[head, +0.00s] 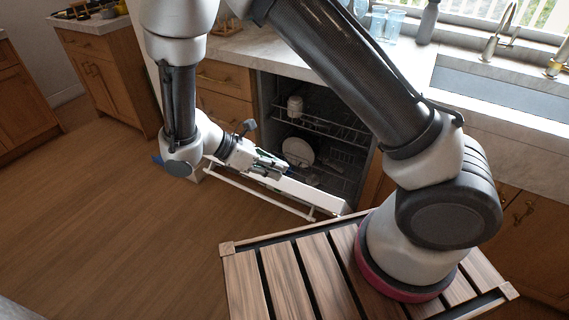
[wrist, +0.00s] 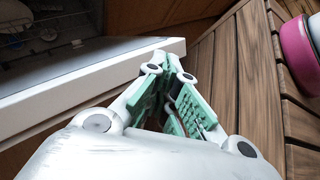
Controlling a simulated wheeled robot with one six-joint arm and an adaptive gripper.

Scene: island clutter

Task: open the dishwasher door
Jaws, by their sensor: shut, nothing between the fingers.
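The dishwasher door (head: 318,196) is white and lowered well out from the cabinet front, with a bar handle (head: 262,191) along its outer side. The dishwasher's dark inside (head: 345,158) shows above it, with racks, a white plate (head: 298,151) and a white mug (head: 295,106). My gripper (head: 284,171) is shut and empty, at the door's upper edge in the head view and hiding part of it. In the wrist view my gripper's fingers (wrist: 167,66) are closed together beside the door's white edge (wrist: 75,92). I cannot tell whether they touch it.
My slatted wooden base top (head: 290,280) lies close to the door's right end. Wooden drawers (head: 225,78) stand left of the dishwasher. A counter (head: 290,50) with glasses (head: 393,24) and a sink (head: 500,92) run above. The wooden floor (head: 110,210) at left is clear.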

